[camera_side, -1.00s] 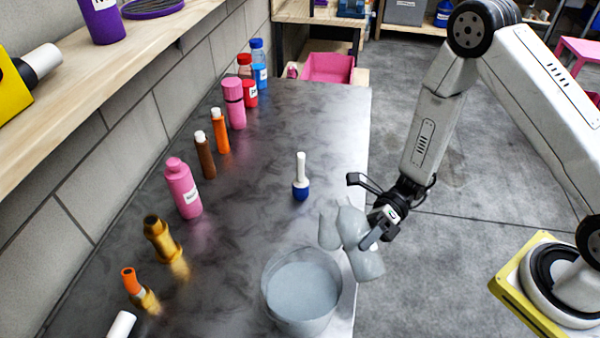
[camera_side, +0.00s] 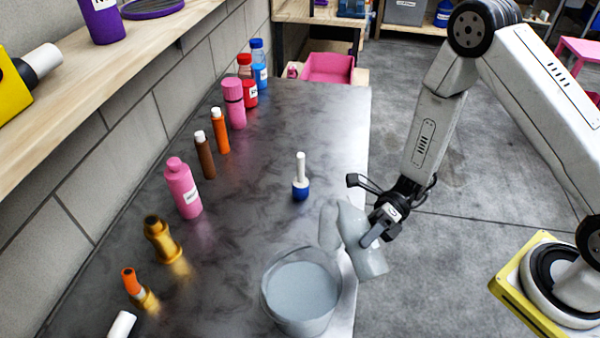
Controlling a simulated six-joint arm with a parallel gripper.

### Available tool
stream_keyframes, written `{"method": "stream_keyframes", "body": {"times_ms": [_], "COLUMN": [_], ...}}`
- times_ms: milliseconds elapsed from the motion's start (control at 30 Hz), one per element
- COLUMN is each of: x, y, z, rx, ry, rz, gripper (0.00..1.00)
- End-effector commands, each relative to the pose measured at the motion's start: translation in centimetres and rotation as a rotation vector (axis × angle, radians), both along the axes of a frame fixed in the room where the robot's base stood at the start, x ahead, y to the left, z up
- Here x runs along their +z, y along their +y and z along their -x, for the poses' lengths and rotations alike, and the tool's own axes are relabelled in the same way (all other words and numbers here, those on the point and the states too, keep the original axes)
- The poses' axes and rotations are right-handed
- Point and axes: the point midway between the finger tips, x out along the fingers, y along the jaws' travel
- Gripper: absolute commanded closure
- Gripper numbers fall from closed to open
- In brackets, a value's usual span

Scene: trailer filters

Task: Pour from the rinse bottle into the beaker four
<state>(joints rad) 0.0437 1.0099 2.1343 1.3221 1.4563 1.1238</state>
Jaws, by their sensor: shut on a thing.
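My gripper (camera_side: 372,236) is shut on a grey, see-through bottle (camera_side: 365,262), which I take to be the rinse bottle. The bottle is held tilted, its upper end leaning left, just past the table's right edge. A paler grey part (camera_side: 328,228) shows at its left; I cannot tell whether it is a spout. A wide grey beaker (camera_side: 268,300), which I take to be beaker four, stands upright on the table below and left of the bottle. The beaker holds a flat grey content. No stream between the two can be made out.
The dark table (camera_side: 250,240) carries a blue-based white-handled tool (camera_side: 301,188) behind the beaker. A row of bottles, including a pink one (camera_side: 183,188) and a gold one (camera_side: 160,240), lines the left side. A wooden shelf (camera_side: 90,95) overhangs at upper left.

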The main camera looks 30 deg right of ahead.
Motion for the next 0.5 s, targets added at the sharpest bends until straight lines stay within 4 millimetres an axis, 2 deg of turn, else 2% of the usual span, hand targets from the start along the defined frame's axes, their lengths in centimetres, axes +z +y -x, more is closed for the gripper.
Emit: {"method": "stream_keyframes", "body": {"times_ms": [500], "x": [-0.06], "y": [0.03], "z": [0.13], "rx": [0.000], "ry": [0.057], "rz": [-0.011], "gripper": [1.00]}}
